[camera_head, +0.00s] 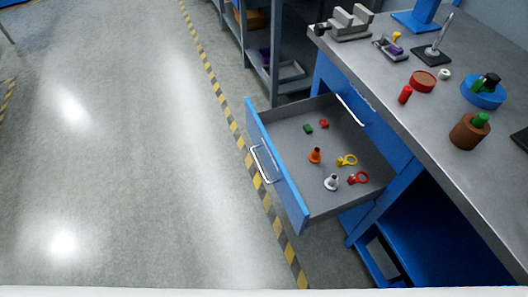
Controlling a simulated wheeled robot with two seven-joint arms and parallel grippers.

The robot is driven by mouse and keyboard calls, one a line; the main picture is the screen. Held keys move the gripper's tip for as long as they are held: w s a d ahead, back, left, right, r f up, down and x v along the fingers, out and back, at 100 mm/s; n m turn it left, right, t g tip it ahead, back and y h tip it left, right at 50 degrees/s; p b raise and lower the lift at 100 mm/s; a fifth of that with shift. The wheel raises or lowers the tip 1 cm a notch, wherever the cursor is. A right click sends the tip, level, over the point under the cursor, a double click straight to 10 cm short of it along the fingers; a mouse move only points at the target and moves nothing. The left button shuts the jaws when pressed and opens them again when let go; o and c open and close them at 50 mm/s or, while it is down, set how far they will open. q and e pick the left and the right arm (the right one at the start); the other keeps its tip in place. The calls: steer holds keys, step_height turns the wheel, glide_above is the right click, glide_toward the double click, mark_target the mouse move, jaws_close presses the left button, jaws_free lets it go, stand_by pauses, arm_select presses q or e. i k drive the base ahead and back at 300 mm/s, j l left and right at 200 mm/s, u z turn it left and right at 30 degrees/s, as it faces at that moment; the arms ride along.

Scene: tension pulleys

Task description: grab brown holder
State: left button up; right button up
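A brown round holder (465,134), shaped like a short cup, stands upright on the grey workbench (447,122) at the right. A small green piece (480,120) shows at its top, with its lower part hidden; I cannot tell what it is. A lower, reddish-brown round piece (422,82) lies farther back on the same bench. Neither of my grippers is in the head view, so nothing is seen touching the holder.
An open blue drawer (278,168) juts out below the bench, holding several small orange, yellow, red, white and green parts. A blue round holder (484,94), a red cylinder (405,94) and a grey vise (347,24) stand on the bench. Open floor lies left.

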mark_target(464, 136)
steer(key=z, duration=1.5)
steer(key=u, duration=0.2)
